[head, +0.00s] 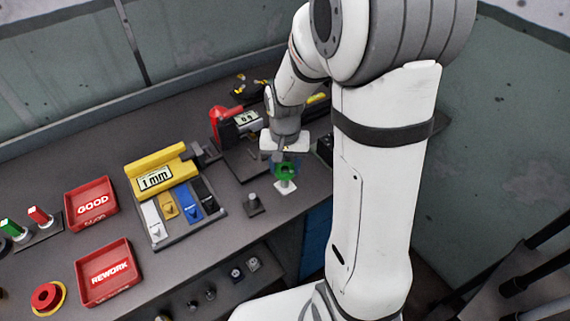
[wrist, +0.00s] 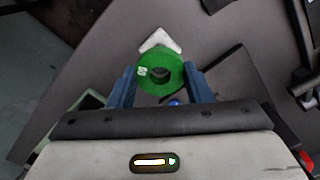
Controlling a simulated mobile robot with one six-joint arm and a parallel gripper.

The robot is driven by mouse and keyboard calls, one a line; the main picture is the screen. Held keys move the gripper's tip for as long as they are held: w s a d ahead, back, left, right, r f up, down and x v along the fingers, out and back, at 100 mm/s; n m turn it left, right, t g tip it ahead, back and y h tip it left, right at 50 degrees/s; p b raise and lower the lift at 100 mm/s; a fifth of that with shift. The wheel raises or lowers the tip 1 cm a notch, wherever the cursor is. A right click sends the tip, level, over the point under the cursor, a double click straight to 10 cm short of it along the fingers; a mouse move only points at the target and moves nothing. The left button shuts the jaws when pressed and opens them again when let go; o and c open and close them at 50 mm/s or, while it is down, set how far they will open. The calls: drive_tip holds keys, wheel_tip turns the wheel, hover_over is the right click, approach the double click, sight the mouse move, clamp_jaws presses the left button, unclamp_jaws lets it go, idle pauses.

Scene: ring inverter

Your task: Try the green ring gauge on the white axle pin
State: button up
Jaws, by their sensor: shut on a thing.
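The green ring gauge (head: 287,170) is held between the fingers of my gripper (head: 284,161). In the wrist view the green ring (wrist: 145,77) sits flat between the two blue-grey fingertips (wrist: 161,84), its hole facing the camera. The white axle pin's pale base (head: 285,187) stands on the bench just below the ring in the head view. A corner of that base (wrist: 160,40) shows beyond the ring in the wrist view. No white pin shows in the ring's hole, and I cannot tell whether the ring is around the pin's tip or above it.
A dark grey pin on a square base (head: 253,204) stands left of the white one. A yellow "1 mm" holder (head: 160,172) with coloured blocks, a red-topped gauge with a display (head: 222,122), and red GOOD (head: 92,204) and REWORK (head: 108,272) trays are further left. The bench's front edge is close.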

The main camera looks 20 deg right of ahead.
drive_tip(key=shift+f+b, duration=0.35)
drive_tip(key=shift+f, duration=0.1)
idle(0.4)
drive_tip(key=shift+r, duration=0.15)
idle(0.7)
drive_tip(key=shift+r+p, duration=2)
drive_tip(key=shift+r, duration=0.55)
drive_tip(key=shift+f, duration=0.1)
